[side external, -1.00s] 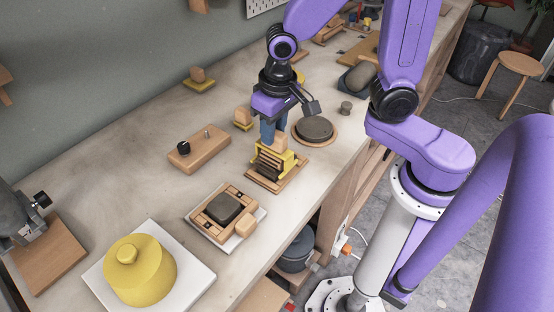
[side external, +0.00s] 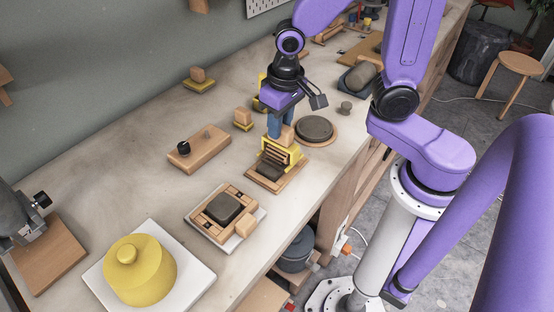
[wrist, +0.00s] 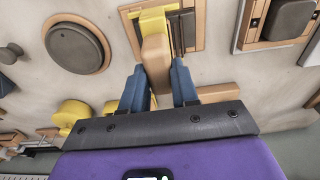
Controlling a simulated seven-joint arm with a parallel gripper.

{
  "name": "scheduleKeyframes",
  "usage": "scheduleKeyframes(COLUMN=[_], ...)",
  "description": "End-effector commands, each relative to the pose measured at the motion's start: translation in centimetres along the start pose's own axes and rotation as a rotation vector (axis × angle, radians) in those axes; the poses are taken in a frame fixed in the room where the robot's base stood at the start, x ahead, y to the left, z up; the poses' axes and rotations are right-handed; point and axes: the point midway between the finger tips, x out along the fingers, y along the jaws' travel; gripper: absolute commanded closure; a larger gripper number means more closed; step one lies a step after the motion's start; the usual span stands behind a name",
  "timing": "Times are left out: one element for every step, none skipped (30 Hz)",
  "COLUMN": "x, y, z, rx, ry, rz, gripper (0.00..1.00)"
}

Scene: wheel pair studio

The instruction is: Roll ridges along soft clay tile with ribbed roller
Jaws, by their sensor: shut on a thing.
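My gripper (side external: 281,128) is shut on the wooden handle of the ribbed roller (side external: 284,156), which has a yellow frame and dark ribs. In the wrist view the blue fingers stand on both sides of the handle (wrist: 155,62), and the yellow frame (wrist: 151,22) extends beyond it. The roller stands over the far part of the dark clay tile (side external: 268,171). The tile lies on a wooden board (side external: 287,182). The near part of the tile shows bare. Whether the roller touches the clay, and any ridges in it, cannot be told.
A round dark slab on a wooden disc (side external: 315,129) is close behind the board. A framed dark tile (side external: 223,208) lies nearer the camera.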

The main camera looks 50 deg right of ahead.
Motion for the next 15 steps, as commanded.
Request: scheduleKeyframes(x=[0.0,0.0,0.0,0.0,0.0,0.0,0.0,0.0,0.0,0.0,-0.1,-0.1,-0.1,-0.1,-0.1], y=[0.5,0.8,1.1,1.3,1.6,1.9,2.1,2.2,2.4,2.4,2.5,2.5,2.5,2.5,2.5], z=[-0.1,-0.1,-0.1,-0.1,-0.1,0.0,0.0,0.0,0.0,0.0,0.0,0.0,0.0,0.0,0.0], rx=[0.004,0.004,0.005,0.004,0.005,0.005,0.004,0.003,0.003,0.002,0.002,0.001,0.001,0.001,0.000], ry=[0.001,0.002,0.002,0.001,0.001,0.001,0.000,0.000,0.001,0.001,0.001,0.001,0.001,0.001,0.001], rz=[-0.001,-0.001,-0.001,-0.001,0.000,0.000,0.000,0.000,-0.001,-0.001,-0.001,-0.001,-0.001,-0.001,-0.001], gripper=[1.00,1.00,1.00,1.00,1.00,1.00,1.00,1.00,1.00,1.00,1.00,1.00,1.00,1.00,1.00])
